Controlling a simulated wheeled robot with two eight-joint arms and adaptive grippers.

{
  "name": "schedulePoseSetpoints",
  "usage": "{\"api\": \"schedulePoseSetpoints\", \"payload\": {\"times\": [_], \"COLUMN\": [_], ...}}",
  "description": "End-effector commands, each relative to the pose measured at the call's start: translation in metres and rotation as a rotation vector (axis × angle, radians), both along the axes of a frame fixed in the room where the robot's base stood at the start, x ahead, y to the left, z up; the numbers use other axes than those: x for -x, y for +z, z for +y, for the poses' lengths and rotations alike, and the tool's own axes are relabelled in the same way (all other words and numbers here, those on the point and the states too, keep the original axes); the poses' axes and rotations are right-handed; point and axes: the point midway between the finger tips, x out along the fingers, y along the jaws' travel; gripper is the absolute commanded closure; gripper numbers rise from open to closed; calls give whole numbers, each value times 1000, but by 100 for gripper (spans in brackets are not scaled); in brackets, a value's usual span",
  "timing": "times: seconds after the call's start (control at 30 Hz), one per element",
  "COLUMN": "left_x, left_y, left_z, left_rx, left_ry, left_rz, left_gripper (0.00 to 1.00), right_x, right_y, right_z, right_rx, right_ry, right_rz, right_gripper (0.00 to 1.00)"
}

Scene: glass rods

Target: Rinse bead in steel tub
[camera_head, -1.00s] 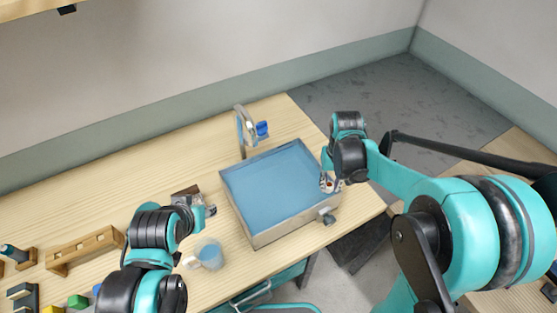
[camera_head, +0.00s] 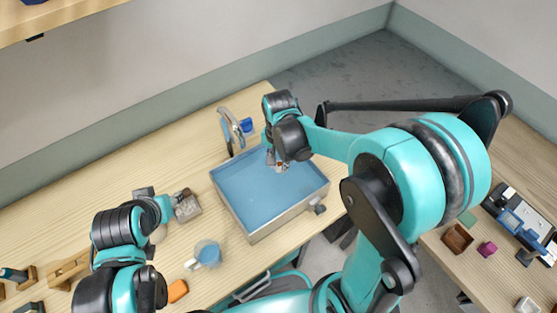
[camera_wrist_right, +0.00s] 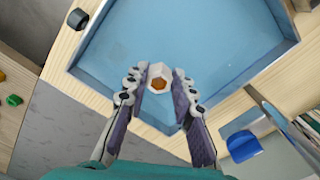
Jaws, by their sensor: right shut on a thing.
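The steel tub (camera_head: 283,223) stands on the wooden bench, filled with blue water, which also fills most of the right wrist view. My right gripper (camera_head: 277,163) is over the tub's far right part. In the right wrist view, my right gripper (camera_wrist_right: 160,80) is shut on a whitish six-sided bead (camera_wrist_right: 154,71) with an orange-brown centre. The bead is seen against the blue water; I cannot tell whether it touches it. My left gripper (camera_head: 178,206) is left of the tub, beside a small grey-brown object (camera_head: 187,205). Its fingers are too small to read.
A tap (camera_head: 231,132) with a blue handle (camera_head: 246,125) stands behind the tub. A wooden rack (camera_head: 68,269) is farther left.

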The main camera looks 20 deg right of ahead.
Motion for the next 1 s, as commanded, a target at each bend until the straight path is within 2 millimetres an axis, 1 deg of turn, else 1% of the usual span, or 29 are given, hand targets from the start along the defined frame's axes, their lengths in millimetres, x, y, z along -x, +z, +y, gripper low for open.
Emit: {"api": "schedulePoseSetpoints", "payload": {"times": [0.03, 0.27, 0.4, 0.9, 1.0], "left_x": [0, 0, 0, 0, 0], "left_y": [-8, -30, -45, -100, -108], "left_z": [0, 0, 0, 0, 0], "left_rx": [0, 0, 0, 0, 0], "left_ry": [0, 0, 0, 0, 0], "left_rz": [0, 0, 0, 0, 0], "left_gripper": [60, 60, 60, 60, 60], "right_x": [0, 0, 0, 0, 0], "right_y": [-9, -38, -56, -119, -128], "right_z": [0, 0, 0, 0, 0], "right_rx": [0, 0, 0, 0, 0], "right_ry": [0, 1, 2, 2, 2], "right_rz": [0, 0, 0, 0, 0], "right_gripper": [100, 100, 100, 100, 100]}}
